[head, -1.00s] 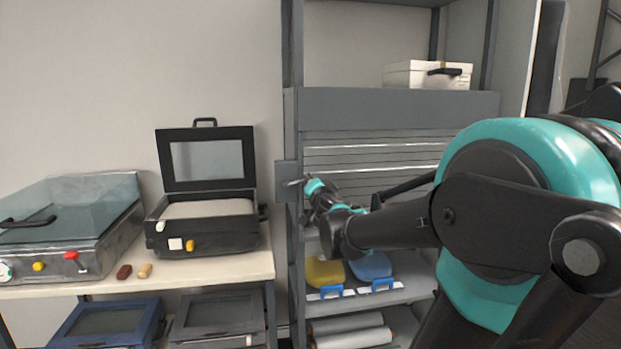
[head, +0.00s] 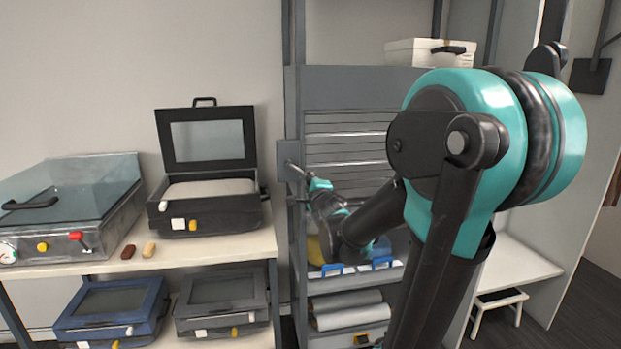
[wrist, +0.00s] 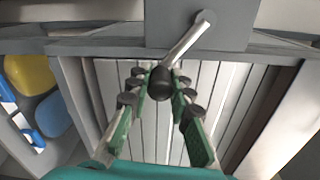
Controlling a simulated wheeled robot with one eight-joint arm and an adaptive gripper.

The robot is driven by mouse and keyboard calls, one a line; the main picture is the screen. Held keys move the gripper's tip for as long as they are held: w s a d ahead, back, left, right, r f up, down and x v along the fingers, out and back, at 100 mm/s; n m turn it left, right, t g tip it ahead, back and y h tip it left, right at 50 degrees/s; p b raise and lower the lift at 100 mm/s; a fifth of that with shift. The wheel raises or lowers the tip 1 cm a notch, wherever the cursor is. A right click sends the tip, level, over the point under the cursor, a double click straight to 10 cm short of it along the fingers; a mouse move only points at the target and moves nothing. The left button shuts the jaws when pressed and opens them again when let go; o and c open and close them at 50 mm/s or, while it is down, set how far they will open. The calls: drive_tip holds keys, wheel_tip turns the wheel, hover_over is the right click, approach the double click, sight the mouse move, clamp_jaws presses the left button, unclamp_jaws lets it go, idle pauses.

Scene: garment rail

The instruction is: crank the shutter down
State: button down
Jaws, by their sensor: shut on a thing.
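The grey slatted shutter (head: 345,135) hangs part way down in the shelf unit and also fills the middle of the wrist view (wrist: 225,110). A crank sits on a grey box at the shutter's left side post; its metal arm (wrist: 188,40) and dark knob (wrist: 160,82) show in the wrist view. My gripper (wrist: 162,92) has its green-sided fingers on both sides of the knob, shut on it. In the head view my gripper (head: 312,190) is at the crank box (head: 288,160), with the grip partly hidden by my arm.
Below the shutter, yellow and blue things with blue handles (head: 333,270) lie on a shelf, with rolls (head: 345,310) beneath. A bench with an open black case (head: 207,205) stands left. A white box (head: 425,52) sits above. A step stool (head: 500,303) stands right.

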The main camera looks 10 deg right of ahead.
drive_tip(key=shift+a+f+m, duration=0.35)
drive_tip(key=shift+f+m, duration=0.1)
drive_tip(key=shift+m, duration=0.25)
drive_tip(key=c, duration=1.3)
unclamp_jaws()
drive_tip(key=shift+s, duration=0.15)
drive_tip(key=shift+s+r, duration=0.15)
drive_tip(key=shift+s, duration=5.7)
drive_tip(key=shift+c, duration=0.2)
